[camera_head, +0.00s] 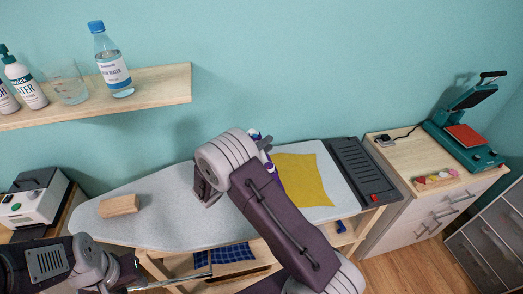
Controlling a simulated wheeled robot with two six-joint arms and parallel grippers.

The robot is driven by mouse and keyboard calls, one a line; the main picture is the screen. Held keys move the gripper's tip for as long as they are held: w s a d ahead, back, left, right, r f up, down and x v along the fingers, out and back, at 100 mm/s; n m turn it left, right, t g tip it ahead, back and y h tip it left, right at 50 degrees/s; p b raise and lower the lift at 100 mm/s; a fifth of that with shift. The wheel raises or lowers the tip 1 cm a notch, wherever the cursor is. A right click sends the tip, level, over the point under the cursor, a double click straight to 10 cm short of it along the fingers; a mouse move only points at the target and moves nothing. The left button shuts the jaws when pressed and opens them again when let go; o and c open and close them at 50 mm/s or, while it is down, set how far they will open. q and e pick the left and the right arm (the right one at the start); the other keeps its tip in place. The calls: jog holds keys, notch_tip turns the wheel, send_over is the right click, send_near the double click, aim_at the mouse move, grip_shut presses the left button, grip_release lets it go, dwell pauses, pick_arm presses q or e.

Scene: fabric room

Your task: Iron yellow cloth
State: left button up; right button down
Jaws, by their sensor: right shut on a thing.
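The yellow cloth (303,180) lies spread out on the right part of the grey ironing board (165,215). My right arm crosses in front of the board and hides part of it. Beside the cloth's left edge, a purple and white thing, apparently the iron (274,178), shows partly behind this arm. My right gripper (265,144) is mostly hidden behind its own arm and is shut on the iron. I cannot tell whether the iron touches the cloth. My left gripper (132,273) is low at the left, in front of the board; its fingers are unclear.
A wooden block (120,206) lies on the board's left part. A dark iron rest (362,170) is at its right end. A blue checked cloth (225,254) lies on the shelf below. A cabinet (425,205) with a heat press (466,137) stands right. A wall shelf (160,87) holds bottles.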

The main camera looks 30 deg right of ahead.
jog(key=shift+d+f+g, duration=0.2)
jog(key=shift+d+g, duration=0.1)
jog(key=shift+s+d+f+m+b, duration=0.15)
jog(key=shift+d+f+b, duration=0.15)
jog(key=shift+f+b, duration=0.2)
jog(key=shift+s+d+f+m+b, duration=0.15)
jog(key=shift+d+f+b, duration=0.2)
jog(key=shift+b, duration=0.25)
notch_tip(320, 180, down, 3)
jog(key=b, duration=0.3)
jog(key=shift+b, duration=0.3)
jog(key=shift+r, duration=0.1)
